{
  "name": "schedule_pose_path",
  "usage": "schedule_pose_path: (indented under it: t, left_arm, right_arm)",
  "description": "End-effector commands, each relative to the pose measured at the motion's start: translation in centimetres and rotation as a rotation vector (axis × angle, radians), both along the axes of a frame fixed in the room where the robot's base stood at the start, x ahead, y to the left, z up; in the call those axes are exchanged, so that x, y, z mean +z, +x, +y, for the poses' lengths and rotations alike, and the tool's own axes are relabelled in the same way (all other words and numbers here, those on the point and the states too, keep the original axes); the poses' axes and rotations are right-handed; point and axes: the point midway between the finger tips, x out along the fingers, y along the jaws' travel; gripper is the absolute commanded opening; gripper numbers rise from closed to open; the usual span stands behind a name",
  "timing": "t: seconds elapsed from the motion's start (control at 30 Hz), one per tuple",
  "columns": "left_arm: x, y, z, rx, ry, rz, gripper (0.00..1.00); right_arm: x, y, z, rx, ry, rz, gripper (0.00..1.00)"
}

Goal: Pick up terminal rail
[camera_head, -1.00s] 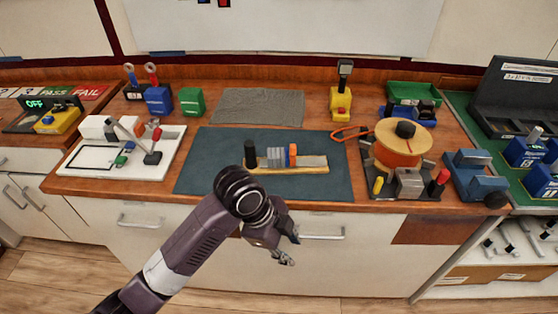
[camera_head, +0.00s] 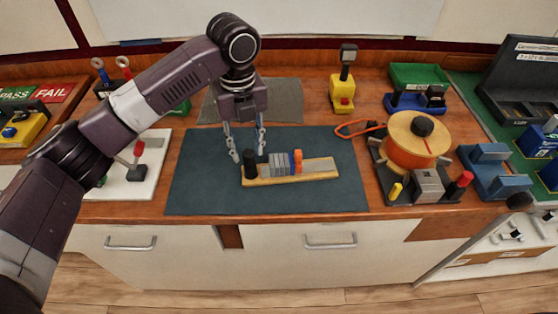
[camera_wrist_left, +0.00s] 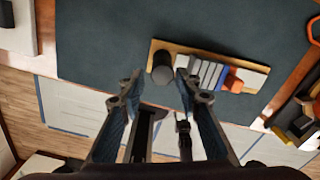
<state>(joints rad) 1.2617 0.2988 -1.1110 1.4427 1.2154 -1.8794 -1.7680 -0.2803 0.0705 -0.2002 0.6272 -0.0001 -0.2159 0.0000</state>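The terminal rail (camera_head: 318,170) lies on the dark mat (camera_head: 200,195). It has a wooden base, a black round knob at its left end, several grey blocks, a blue one and an orange one. It also shows in the left wrist view (camera_wrist_left: 253,79), with the black knob (camera_wrist_left: 162,66) near the fingers. My left gripper (camera_head: 248,158) is open and empty, pointing down at the rail's left end around the knob; whether the fingers are level with it I cannot tell. In the left wrist view the open fingers (camera_wrist_left: 160,82) show a wide gap. My right gripper is not in view.
A grey cloth (camera_head: 285,100) lies behind the mat. A spool stand with an orange spool (camera_head: 405,150) is on the right, and a white board (camera_head: 135,180) on the left. The mat's right and front parts are clear.

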Motion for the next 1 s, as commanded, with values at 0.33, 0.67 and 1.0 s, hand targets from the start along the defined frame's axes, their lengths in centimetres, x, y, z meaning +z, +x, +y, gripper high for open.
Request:
schedule_pose_path:
  t: [0.33,0.67,1.0]
  left_arm:
    - [-4.5,0.1,-0.2,0.004,0.001,0.004,0.31]
    - [-6.8,0.2,-0.2,0.003,-0.001,-0.001,0.31]
    - [-6.7,0.2,-0.2,0.003,-0.001,-0.001,0.05]
  right_arm:
    - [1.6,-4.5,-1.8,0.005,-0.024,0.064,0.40]
    - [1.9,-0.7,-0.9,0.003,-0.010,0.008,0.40]
    - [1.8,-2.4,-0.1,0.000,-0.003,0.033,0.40]
